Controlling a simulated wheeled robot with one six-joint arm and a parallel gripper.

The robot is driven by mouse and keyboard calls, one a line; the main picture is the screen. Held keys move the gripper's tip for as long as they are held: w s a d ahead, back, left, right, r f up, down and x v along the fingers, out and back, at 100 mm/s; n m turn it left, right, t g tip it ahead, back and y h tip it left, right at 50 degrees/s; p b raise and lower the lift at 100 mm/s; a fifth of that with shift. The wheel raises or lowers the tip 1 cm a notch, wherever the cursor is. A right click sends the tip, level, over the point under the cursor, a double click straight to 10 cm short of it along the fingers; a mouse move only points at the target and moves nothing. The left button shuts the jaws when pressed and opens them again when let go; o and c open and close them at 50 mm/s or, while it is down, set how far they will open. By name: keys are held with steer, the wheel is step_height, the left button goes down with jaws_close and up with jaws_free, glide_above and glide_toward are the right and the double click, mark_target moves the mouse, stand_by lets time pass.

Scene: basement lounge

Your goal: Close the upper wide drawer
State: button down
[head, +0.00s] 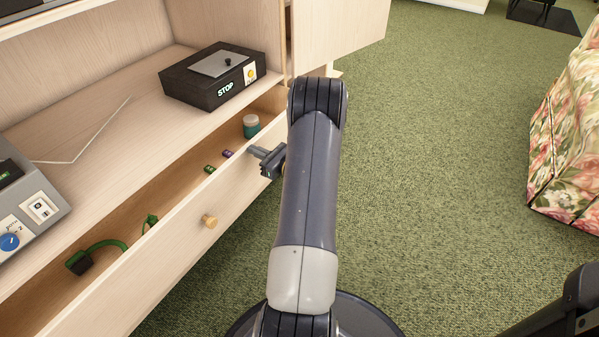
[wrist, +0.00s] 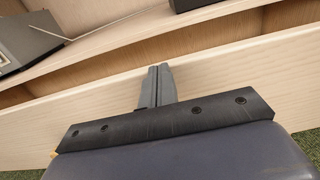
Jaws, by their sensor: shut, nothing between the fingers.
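The upper wide drawer (head: 172,243) is a pale wood drawer with a round wooden knob (head: 209,221), and it stands pulled out below the shelf. Inside it show a green cable with a dark plug, small green and purple items, and a teal jar (head: 251,126). My gripper (head: 254,152) is shut and empty at the drawer's front panel, right of the knob. In the wrist view its closed fingers (wrist: 159,72) reach to the top edge of the drawer front (wrist: 225,88). I cannot tell whether they touch it.
A black box marked STOP (head: 213,78) and a grey device (head: 27,205) stand on the shelf (head: 100,110) above the drawer. A cabinet door (head: 335,35) stands open at the back. A floral sofa (head: 567,140) is at the right. The green carpet (head: 440,150) between is clear.

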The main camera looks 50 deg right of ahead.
steer(key=w+b, duration=0.2)
steer(key=w, duration=1)
steer(key=shift+w+a+r, duration=0.15)
steer(key=shift+w+a, duration=0.15)
steer(key=shift+a, duration=0.15)
